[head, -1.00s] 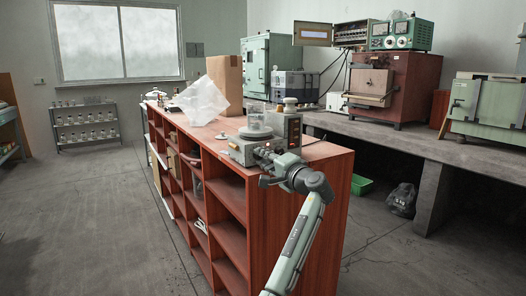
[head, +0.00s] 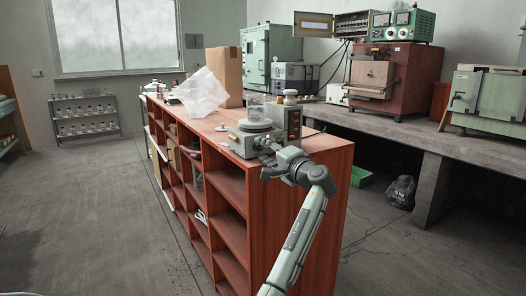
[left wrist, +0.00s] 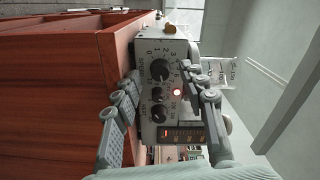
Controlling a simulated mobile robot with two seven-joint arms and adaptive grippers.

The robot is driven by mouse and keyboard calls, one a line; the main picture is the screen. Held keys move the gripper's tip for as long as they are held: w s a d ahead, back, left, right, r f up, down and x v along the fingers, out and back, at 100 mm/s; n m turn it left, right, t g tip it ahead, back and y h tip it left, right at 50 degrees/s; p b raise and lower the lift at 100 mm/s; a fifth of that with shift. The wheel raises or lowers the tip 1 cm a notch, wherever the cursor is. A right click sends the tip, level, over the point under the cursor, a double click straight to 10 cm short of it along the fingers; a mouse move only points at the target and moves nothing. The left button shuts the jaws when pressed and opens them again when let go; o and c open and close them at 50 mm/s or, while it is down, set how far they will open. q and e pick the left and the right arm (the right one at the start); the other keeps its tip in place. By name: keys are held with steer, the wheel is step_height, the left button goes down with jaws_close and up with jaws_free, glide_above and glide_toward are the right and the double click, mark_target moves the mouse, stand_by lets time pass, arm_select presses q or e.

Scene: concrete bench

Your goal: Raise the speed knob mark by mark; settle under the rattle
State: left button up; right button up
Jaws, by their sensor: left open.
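The stirrer (head: 240,146) stands on the red-brown shelf unit, with a round plate on top and a glass beaker (head: 257,106) on the plate. My left gripper (head: 265,155) is at the panel. In the left wrist view the open fingers of the left gripper (left wrist: 161,80) lie either side of the knobs; whether they touch the speed knob I cannot tell. The beaker's contents are unclear.
The shelf unit (head: 282,215) fills the middle, with open compartments below. A grey bench (head: 440,140) with a furnace is at the right. Floor at the left is clear.

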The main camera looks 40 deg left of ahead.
arm_select(q)
steer(key=v, duration=1.1)
steer(key=shift+d, duration=0.1)
steer(key=s+f+m+h, duration=0.1)
steer(key=s+f+h, duration=0.3)
steer(key=f, duration=1.1)
steer(key=s+f+m+h, duration=0.1)
steer(key=s+f+h, duration=0.25)
steer(key=f, duration=1.15)
steer(key=s+d+f+n+g+h, duration=0.1)
steer(key=s+d+f+h, duration=0.3)
steer(key=s+f, duration=0.6)
steer(key=s+d+f+n+g+h, duration=0.1)
steer(key=s+d+f+g+h, duration=0.2)
steer(key=s+f, duration=0.8)
steer(key=s+d+h, duration=0.1)
steer(key=s+d, duration=0.1)
steer(key=s, duration=0.3)
